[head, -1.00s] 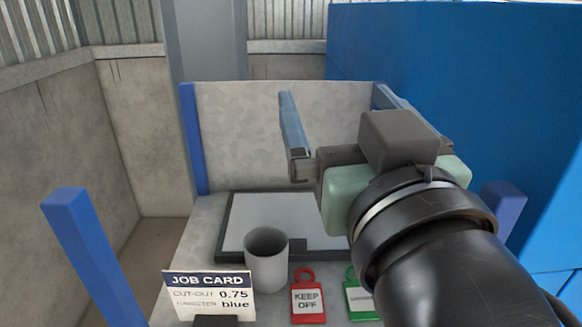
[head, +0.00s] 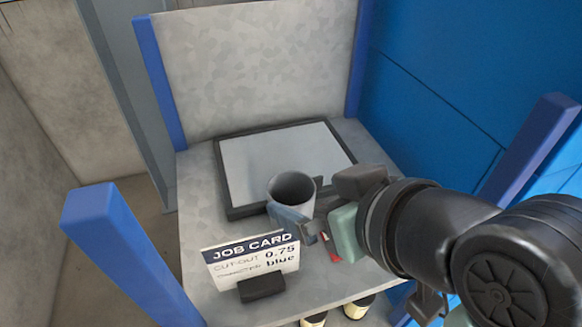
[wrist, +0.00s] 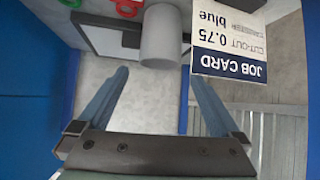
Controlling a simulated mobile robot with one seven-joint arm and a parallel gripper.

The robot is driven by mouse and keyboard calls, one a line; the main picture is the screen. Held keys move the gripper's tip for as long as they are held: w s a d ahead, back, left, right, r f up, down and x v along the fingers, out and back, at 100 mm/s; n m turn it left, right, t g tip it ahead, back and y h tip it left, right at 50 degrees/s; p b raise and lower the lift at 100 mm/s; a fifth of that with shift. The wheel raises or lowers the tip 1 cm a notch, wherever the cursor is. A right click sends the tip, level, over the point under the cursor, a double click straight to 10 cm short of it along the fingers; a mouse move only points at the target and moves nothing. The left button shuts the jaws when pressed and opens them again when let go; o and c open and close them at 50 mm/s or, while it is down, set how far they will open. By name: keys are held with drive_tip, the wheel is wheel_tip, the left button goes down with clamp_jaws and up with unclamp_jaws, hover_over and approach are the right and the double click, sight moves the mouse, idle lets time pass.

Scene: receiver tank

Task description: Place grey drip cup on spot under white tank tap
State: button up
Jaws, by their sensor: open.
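The grey drip cup (head: 291,188) stands upright on the bench, its open top facing up, near the front edge of a dark-framed pale panel. My gripper (head: 294,203) reaches in from the right, low over the bench. One blue finger shows in front of the cup's lower part; the other is mostly hidden behind it. In the wrist view the cup (wrist: 160,36) appears at the tips of the two spread fingers, roughly centred between them. I cannot tell whether either finger touches it. The white tank, its tap and the spot are not in view.
A job card (head: 252,262) stands close in front of the cup. The dark-framed panel (head: 228,211) lies behind. A red tag is mostly hidden by my gripper. Blue posts (head: 108,235) stand at the bench corners, and a blue wall (head: 450,100) is at right.

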sight(282, 186)
drive_tip(key=shift+p+x, duration=0.55)
drive_tip(key=shift+x, duration=3.05)
drive_tip(key=c, duration=1.3)
drive_tip(key=shift+r, duration=0.1)
